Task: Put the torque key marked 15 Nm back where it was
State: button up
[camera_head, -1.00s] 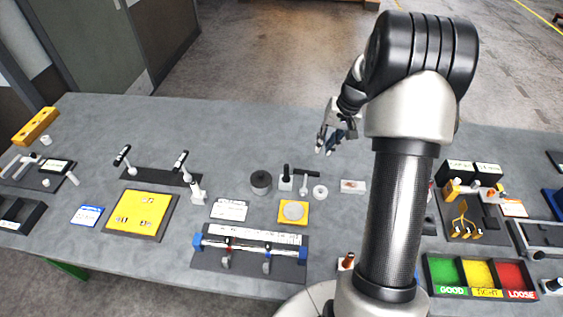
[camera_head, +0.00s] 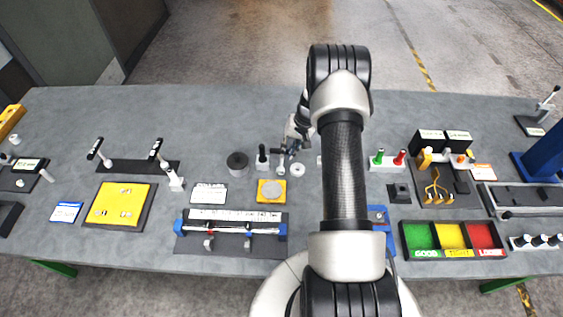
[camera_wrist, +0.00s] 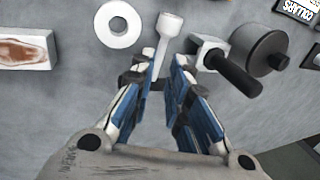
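A pale key-like tool (camera_wrist: 164,45) with a rounded end and a thin shaft stands by my gripper (camera_wrist: 166,74) in the wrist view. Its near end and a dark part reach between or behind the blue-padded fingers, partly hidden. The fingers look spread with a gap between them; no firm hold is visible. In the head view my gripper (camera_head: 287,152) is low over the bench at this tool (camera_head: 280,162). Two black-topped tools, (camera_head: 96,148) and (camera_head: 156,149), stand at a dark rack (camera_head: 130,167) on the left. No 15 Nm marking is readable.
Beside my gripper are a black-handled block (camera_wrist: 232,72), a dark cylinder (camera_wrist: 265,48), a white ring (camera_wrist: 118,24) and a pale block with a brown patch (camera_wrist: 22,49). A yellow pad (camera_head: 271,191) lies in front. The bench behind is clear.

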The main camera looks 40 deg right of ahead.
aim_at(282, 160)
jog(key=shift+x, duration=2.9)
jog(key=shift+w+d, duration=0.15)
jog(key=shift+c, duration=0.3)
grip_shut()
